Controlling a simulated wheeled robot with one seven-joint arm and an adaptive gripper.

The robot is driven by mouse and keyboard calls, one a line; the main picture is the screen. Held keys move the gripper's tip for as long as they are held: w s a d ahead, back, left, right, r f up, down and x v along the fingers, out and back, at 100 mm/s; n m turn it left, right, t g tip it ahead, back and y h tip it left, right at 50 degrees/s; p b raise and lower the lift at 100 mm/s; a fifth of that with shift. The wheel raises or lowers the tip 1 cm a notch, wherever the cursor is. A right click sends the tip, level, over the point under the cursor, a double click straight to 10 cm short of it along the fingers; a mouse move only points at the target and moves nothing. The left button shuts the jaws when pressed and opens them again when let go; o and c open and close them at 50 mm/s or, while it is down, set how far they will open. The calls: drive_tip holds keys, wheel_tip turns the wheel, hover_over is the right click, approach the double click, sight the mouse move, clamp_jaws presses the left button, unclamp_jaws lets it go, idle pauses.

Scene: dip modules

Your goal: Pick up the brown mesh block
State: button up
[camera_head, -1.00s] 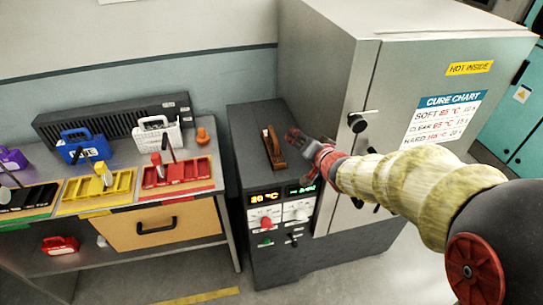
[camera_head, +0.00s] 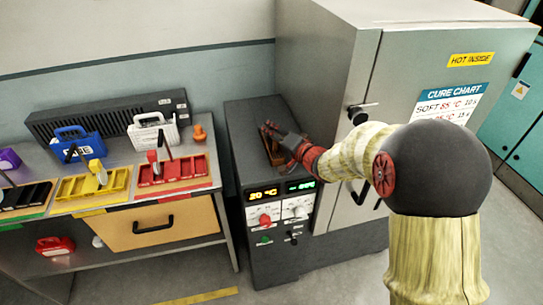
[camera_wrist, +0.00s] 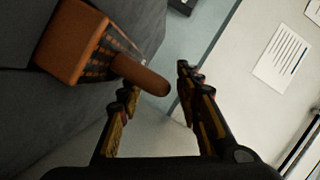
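The brown mesh block (camera_head: 263,158) is on top of the dark control cabinet (camera_head: 247,120), partly hidden behind my gripper (camera_head: 272,133) in the head view. In the wrist view the block (camera_wrist: 72,42) is at the upper left, with an orange-brown end, a dark mesh-patterned side and a rounded brown peg sticking out to the right. My gripper (camera_wrist: 157,80) is open there, its two fingers apart. The peg's tip appears in front of the gap between the fingers. I cannot tell whether a finger touches it.
The grey oven (camera_head: 440,80) with its door handle stands right beside the cabinet. To the left a bench holds colored trays (camera_head: 92,186), a blue basket (camera_head: 78,145), a white basket (camera_head: 152,132) and an orange object (camera_head: 199,133). The cabinet top around the block is mostly clear.

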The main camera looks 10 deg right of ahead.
drive_tip(key=shift+w+a, duration=0.1)
drive_tip(key=shift+w, duration=0.3)
drive_tip(key=shift+c, duration=0.6)
drive_tip(key=c, duration=0.7)
clamp_jaws()
